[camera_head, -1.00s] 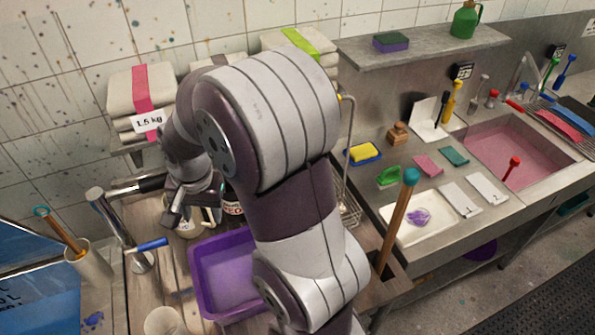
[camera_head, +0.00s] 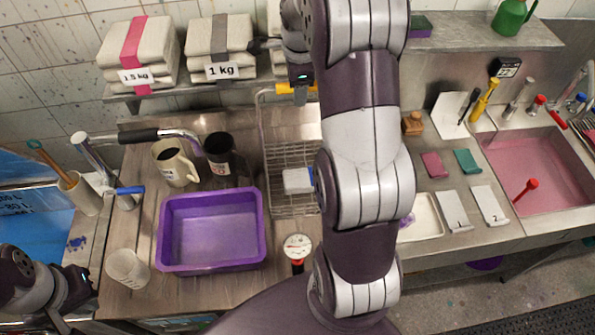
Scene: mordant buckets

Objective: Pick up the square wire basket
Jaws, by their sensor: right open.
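The square wire basket (camera_head: 276,155) stands on the wooden-topped counter, right of the purple tub. Its tall wire handle rises at the back, with a yellow grip (camera_head: 285,88) on top. My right arm crosses in front and hides the basket's right side. My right gripper (camera_head: 297,74) is open, at or just above the yellow grip in the picture; its fingers are mostly hidden, so contact cannot be told. A white block (camera_head: 297,180) shows in the basket. My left gripper (camera_head: 78,279) is at the lower left, far from the basket; its jaws are unclear.
The purple tub (camera_head: 163,235), a cream jug (camera_head: 175,163) and a dark jug (camera_head: 218,155) stand left of the basket. A red-and-white round item (camera_head: 297,246) stands in front. Folded cloth stacks (camera_head: 140,48) lie on the shelf above. A pink sink (camera_head: 525,160) is at right.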

